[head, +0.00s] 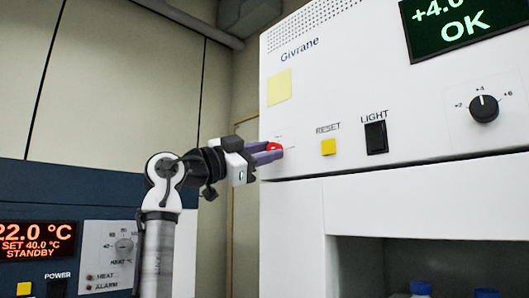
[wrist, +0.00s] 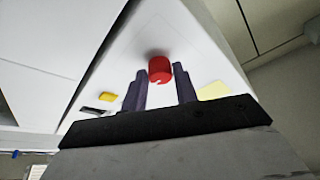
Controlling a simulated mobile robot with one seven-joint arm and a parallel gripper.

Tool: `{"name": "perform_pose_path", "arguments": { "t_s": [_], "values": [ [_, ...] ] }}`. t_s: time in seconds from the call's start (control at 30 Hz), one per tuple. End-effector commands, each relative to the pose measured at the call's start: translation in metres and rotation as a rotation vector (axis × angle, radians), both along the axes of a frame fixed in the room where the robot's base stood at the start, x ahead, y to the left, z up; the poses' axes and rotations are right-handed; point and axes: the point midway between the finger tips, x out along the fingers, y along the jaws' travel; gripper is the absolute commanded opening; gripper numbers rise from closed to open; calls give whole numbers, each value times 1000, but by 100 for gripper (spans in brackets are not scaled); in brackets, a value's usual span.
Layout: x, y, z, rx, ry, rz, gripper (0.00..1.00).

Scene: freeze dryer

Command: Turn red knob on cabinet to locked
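The red knob (head: 274,147) sits on the white front panel of the cabinet (head: 350,75), at the panel's lower left. It also shows in the wrist view (wrist: 160,69), just beyond my fingertips. My gripper (head: 268,153) is at the knob in the head view, reaching in from the left. In the wrist view my gripper (wrist: 160,75) has its two purple fingers apart, one on each side of the knob. A gap shows between the knob and at least the left finger. The knob's markings are too small to read.
To the right of the knob are a yellow RESET button (head: 328,147), a black LIGHT switch (head: 376,137) and a black dial (head: 484,108). A yellow note (head: 279,87) is above the knob. A blue unit (head: 90,190) stands at left. Blue-capped bottles (head: 421,288) are in the opening below.

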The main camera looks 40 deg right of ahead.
Motion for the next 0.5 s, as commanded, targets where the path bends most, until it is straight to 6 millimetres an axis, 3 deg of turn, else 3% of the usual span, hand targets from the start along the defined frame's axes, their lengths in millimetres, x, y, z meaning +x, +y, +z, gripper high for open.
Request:
{"name": "perform_pose_path", "arguments": {
  "t_s": [0.03,0.13,0.5],
  "values": [
    [0,0,0,0,0,0,36],
    [0,0,0,0,0,0,49],
    [1,6,-3,-1,2,1,49]
  ]
}}
